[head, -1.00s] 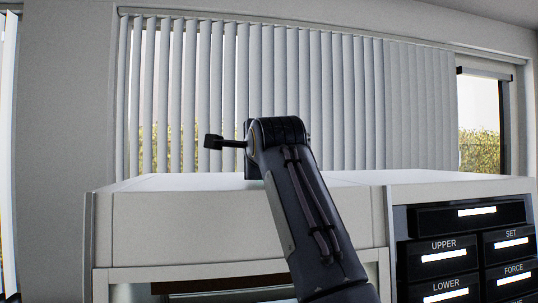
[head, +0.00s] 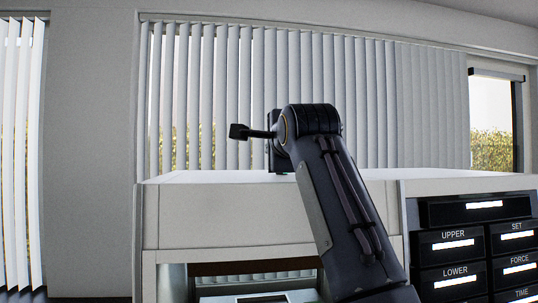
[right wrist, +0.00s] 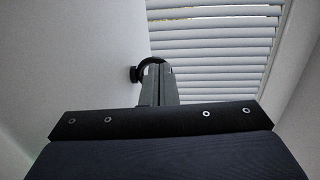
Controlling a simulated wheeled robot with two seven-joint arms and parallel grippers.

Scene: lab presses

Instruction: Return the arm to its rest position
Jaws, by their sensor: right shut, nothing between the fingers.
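My right arm (head: 345,205) rises from the bottom right in the head view and bends at a dark joint near the picture's middle. My left gripper is not in view.
A white lab press (head: 200,217) stands ahead, with an opening (head: 250,277) below and a black control panel (head: 475,240) at right, labelled UPPER, LOWER, SET, FORCE. Vertical blinds (head: 260,100) cover the window behind.

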